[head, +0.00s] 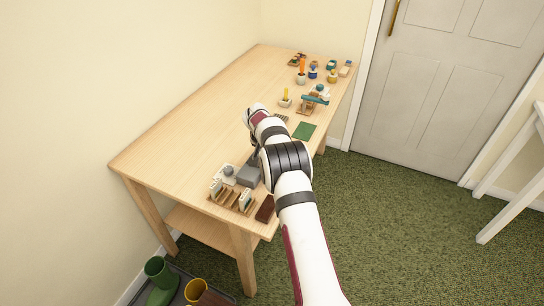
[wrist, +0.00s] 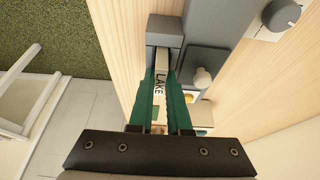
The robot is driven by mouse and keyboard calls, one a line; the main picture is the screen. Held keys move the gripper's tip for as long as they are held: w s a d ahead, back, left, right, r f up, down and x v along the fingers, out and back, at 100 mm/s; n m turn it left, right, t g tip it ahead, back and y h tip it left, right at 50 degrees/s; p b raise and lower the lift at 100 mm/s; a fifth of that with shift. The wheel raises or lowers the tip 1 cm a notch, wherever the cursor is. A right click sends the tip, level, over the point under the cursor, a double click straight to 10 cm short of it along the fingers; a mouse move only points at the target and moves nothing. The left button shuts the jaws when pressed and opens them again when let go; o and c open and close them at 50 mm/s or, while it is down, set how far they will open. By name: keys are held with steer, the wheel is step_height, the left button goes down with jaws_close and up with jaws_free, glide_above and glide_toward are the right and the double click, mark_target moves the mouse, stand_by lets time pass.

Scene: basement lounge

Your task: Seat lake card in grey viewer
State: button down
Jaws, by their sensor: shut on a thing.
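The lake card (wrist: 160,88), a pale strip marked LAKE, is held between the green fingers of my gripper (wrist: 162,78) in the wrist view. Its far end reaches the small dark grey block of the grey viewer (wrist: 205,35); I cannot tell whether it is inside or only against it. The viewer has a pale knob on its side. In the head view, the grey viewer (head: 249,176) stands near the table's front end, and my gripper (head: 254,157) is beside it, mostly hidden behind my arm.
A wooden rack (head: 231,205) with several upright cards stands in front of the viewer. A white device with a round knob (head: 229,171) is beside it, and a dark brown block (head: 265,209) lies at the table edge. Pots and small items stand at the far end.

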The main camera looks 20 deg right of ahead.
steer(key=shift+f, duration=0.1)
steer(key=c, duration=0.9)
jaws_free()
steer(key=shift+f, duration=0.1)
steer(key=shift+o, duration=0.2)
steer(key=v, duration=1.2)
steer(key=s+a+r+n+g+y, duration=0.1)
steer(key=s+a+r, duration=0.3)
steer(key=s+r, duration=0.5)
steer(key=s+a+f+y, duration=0.1)
steer(key=s+a, duration=0.2)
steer(key=s, duration=0.8)
steer(key=s+a+f+n+g+y, duration=0.1)
steer(key=s+a, duration=0.2)
steer(key=s, duration=0.9)
steer(key=s+a+f+n+g+y, duration=0.1)
steer(key=s+a+y, duration=0.1)
steer(key=s, duration=1)
steer(key=shift+a, duration=0.75)
steer(key=shift+s, duration=0.1)
